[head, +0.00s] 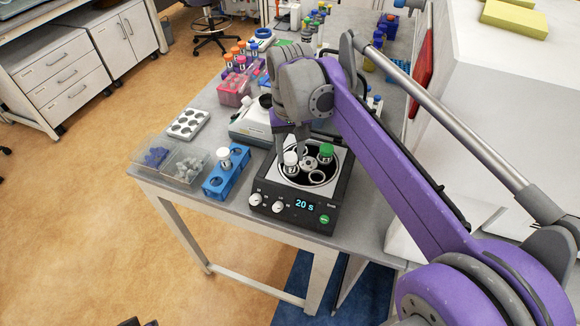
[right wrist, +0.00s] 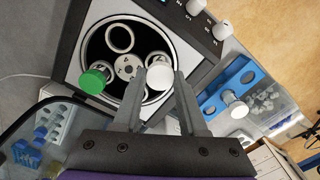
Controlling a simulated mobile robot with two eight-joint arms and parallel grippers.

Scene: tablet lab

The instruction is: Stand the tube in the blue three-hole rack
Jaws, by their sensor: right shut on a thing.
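A white-capped tube (head: 291,161) is at the left of the rotor of the open black centrifuge (head: 318,207). My right gripper (head: 292,150) comes down from above and is shut on this tube at its cap. In the right wrist view the white cap (right wrist: 161,77) sits between the two fingertips (right wrist: 158,74). I cannot tell how far the tube sits in its rotor hole. The blue three-hole rack (head: 213,188) stands left of the centrifuge and holds another white-capped tube (head: 225,158), upright. My left gripper is not in view.
A green-capped tube (head: 327,151) also stands in the rotor, whose other visible holes look empty. Clear bins (head: 186,163) stand left of the rack, close to the bench edge. A white well tray (head: 184,125) and a pink rack (head: 233,97) stand farther back.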

